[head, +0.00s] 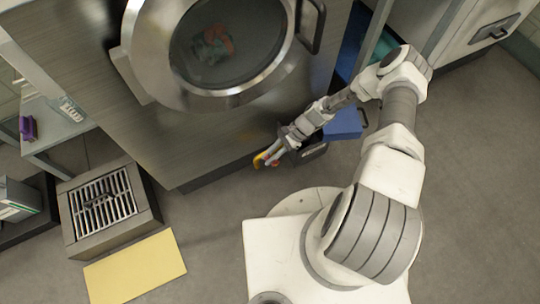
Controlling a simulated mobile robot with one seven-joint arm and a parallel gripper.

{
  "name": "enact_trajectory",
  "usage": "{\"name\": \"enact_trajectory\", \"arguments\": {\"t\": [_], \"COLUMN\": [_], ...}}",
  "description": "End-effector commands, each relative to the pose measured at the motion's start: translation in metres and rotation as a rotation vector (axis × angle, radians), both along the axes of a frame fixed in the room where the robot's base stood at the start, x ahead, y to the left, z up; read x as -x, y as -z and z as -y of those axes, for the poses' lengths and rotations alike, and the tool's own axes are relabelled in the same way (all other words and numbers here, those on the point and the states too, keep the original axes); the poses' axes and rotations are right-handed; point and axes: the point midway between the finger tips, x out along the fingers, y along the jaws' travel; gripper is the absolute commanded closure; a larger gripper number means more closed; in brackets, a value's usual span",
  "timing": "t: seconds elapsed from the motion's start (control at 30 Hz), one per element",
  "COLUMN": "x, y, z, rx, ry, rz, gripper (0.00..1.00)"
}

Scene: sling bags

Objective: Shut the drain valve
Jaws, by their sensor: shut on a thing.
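My gripper (272,153) is at the lower front of the large steel washing machine (200,135), below its round door. Its fingers are shut on a small yellow and red part (259,160), which looks like the handle of the drain valve. The valve body and pipe are hidden or too small to make out, so I cannot tell how far the handle is turned.
The machine's round door (150,65) is closed, with red and green cloth behind the glass. A blue container (343,124) is beside my wrist. A floor drain grate (103,203) and a yellow mat (135,267) lie at the left. Grey floor is clear between.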

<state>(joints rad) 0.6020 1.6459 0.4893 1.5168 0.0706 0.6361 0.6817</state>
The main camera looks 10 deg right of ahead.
Motion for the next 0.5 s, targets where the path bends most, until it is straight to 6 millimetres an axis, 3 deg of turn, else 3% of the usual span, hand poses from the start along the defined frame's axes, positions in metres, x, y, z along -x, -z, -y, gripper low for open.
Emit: {"name": "enact_trajectory", "arguments": {"t": [0.03,0.2,0.5], "x": [-0.0007,-0.0004,-0.0007], "y": [0.0010,0.0007,-0.0012], "z": [0.0010,0.0006,0.0013], "rx": [0.003,0.003,0.002], "ry": [0.001,0.001,0.001], "rz": [0.003,0.002,0.001], "gripper": [0.77,0.50,0.50]}}
